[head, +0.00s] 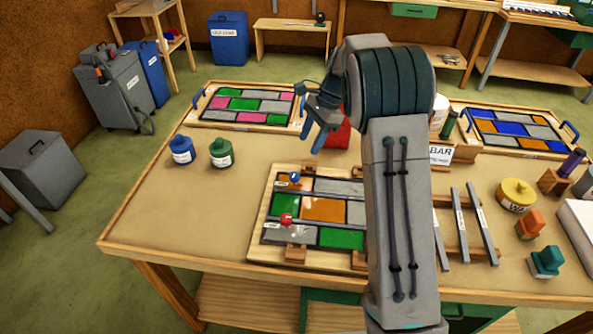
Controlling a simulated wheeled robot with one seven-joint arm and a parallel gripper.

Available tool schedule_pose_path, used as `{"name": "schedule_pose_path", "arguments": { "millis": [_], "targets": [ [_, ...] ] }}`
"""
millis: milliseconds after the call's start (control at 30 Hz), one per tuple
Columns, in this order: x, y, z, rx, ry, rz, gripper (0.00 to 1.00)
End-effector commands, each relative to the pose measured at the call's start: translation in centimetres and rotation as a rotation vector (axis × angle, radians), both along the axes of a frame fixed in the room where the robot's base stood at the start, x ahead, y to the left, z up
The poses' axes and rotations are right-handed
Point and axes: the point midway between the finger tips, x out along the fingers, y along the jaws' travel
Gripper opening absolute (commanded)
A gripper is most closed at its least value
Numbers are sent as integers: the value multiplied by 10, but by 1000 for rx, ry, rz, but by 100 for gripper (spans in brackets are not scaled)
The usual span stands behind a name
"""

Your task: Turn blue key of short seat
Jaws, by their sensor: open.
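The leaded panel (325,208) lies in a wooden frame on the table, with green, orange and grey panes. A small blue key (294,177) stands at its upper left, by a wooden block. A red key (286,219) stands lower on the same left side. I cannot tell from the picture which way the blue key is turned, and the labels there are too small to read. My gripper (314,128) is open and empty, above and beyond the panel's far edge, apart from the blue key. My arm hides the panel's right part.
Blue (181,150) and green (221,152) jars stand left of the panel. A red object (339,134) is partly behind my gripper. Finished-looking panels (247,107) (517,130) lie at the back. Metal bars (481,225) lie right of my arm. The left front tabletop is clear.

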Motion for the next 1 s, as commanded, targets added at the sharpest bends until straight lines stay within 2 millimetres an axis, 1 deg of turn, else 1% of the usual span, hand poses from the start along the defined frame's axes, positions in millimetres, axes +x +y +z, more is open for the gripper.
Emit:
{"name": "schedule_pose_path", "arguments": {
  "millis": [100,300,400,500,600,700,967,1000],
  "targets": [
    [-5,9,-23,1,6,2,50],
    [-12,24,-63,0,5,3,50],
    [-14,31,-80,-1,5,2,50],
    [-16,36,-93,-1,2,2,50],
    [-17,39,-102,1,1,3,50],
    [-18,41,-106,0,0,2,50],
    [-18,41,-108,-1,-1,2,50],
    [-18,41,-108,-1,-1,2,47]
  ]
}}
